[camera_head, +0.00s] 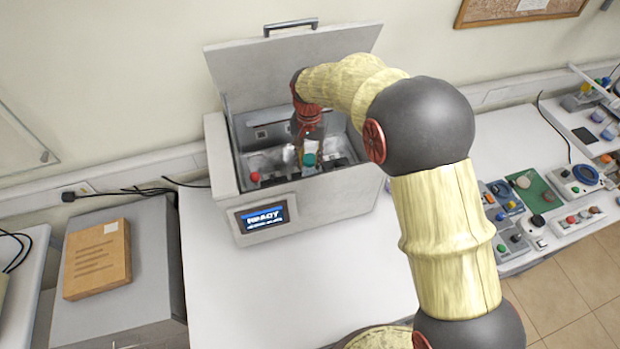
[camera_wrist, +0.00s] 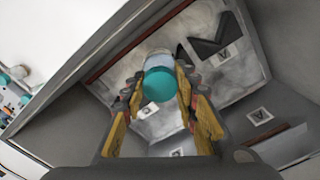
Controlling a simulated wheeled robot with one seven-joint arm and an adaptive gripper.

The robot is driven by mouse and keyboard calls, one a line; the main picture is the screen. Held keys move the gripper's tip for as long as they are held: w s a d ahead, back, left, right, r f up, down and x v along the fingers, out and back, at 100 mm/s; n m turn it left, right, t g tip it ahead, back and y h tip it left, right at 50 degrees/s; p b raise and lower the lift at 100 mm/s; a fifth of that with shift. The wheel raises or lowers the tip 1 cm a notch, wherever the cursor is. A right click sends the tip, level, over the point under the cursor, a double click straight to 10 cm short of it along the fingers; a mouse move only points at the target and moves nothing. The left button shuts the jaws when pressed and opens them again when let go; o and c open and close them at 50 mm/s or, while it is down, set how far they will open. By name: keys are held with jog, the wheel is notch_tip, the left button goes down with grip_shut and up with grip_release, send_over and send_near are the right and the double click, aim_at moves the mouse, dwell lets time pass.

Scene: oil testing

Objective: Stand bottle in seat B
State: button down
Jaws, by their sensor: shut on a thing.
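The bottle (camera_wrist: 158,84) has a teal cap and a clear body. In the wrist view it sits between the two fingers of my gripper (camera_wrist: 157,100), which is shut on it. In the head view my gripper (camera_head: 306,140) reaches down into the open testing machine (camera_head: 290,212), and the teal-capped bottle (camera_head: 309,160) shows just below it, inside the chamber. The machine's lid (camera_head: 285,68) is raised. I cannot tell which seat is B, nor whether the bottle touches the chamber floor.
A red knob (camera_head: 254,176) is at the chamber's front left. The machine's screen (camera_head: 262,217) reads READY. The chamber walls stand close around my gripper. The white table in front of the machine (camera_head: 290,295) is clear. Several devices and a green board (camera_head: 536,190) stand at the right.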

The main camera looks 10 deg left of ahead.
aim_at(309, 173)
jog(key=f, duration=0.3)
jog(key=shift+a, duration=0.2)
jog(key=shift+f+p, duration=0.5)
jog(key=shift+f, duration=1.45)
jog(key=shift+d, duration=0.1)
jog(key=shift+f, duration=0.1)
jog(key=c, duration=1.4)
grip_release()
